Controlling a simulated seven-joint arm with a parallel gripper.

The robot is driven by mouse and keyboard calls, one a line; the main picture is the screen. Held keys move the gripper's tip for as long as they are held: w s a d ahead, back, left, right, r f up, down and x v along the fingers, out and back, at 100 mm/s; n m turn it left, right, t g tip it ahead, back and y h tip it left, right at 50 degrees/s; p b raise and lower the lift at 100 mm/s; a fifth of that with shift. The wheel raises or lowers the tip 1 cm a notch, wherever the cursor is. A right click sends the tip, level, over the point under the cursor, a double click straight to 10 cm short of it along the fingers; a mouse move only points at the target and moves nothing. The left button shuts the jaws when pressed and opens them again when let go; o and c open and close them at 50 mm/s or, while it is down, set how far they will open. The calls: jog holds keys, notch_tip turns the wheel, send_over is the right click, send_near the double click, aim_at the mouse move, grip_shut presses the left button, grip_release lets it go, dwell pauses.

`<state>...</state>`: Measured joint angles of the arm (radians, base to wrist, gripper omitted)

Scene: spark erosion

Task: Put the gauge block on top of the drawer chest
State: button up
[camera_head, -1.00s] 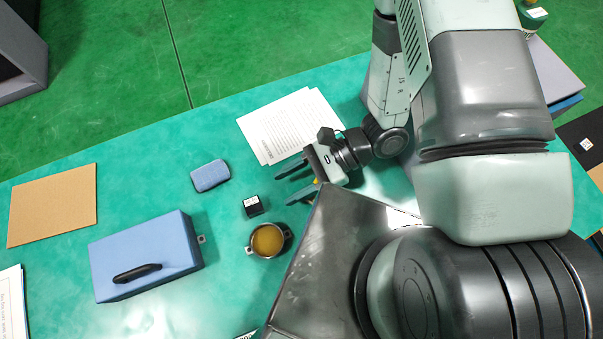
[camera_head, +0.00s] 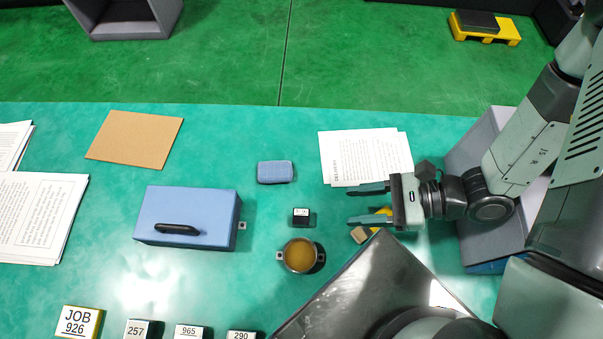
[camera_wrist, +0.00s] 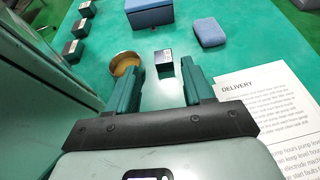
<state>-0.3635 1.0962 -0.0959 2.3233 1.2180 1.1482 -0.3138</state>
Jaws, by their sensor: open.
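A small dark block with a white label on top (camera_head: 301,217), which I take for the gauge block, stands on the green table. It also shows in the wrist view (camera_wrist: 163,65), just beyond my fingertips. My gripper (camera_head: 351,204) is open and empty, right of the block and pointing left towards it. In the wrist view the two fingers (camera_wrist: 161,78) are spread apart, with the block ahead of the gap. A blue box with a black handle (camera_head: 190,208) stands left of the block; it may be the drawer chest, but I cannot tell for sure.
A round pot of amber contents (camera_head: 299,256) stands just below the block. A blue rounded pad (camera_head: 275,172) lies above it. Papers (camera_head: 365,155) lie behind my gripper. Labelled blocks (camera_head: 188,332) line the front edge. A brown sheet (camera_head: 134,139) lies at back left.

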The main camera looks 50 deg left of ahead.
jog(key=r, duration=0.1)
send_near(302, 216)
jog(key=x, duration=0.5)
jog(key=shift+s+d+f, duration=0.15)
jog(key=shift+d, duration=0.05)
jog(key=shift+x, duration=2.7)
jog(key=shift+a, duration=0.1)
jog(key=shift+c, duration=0.5)
grip_shut()
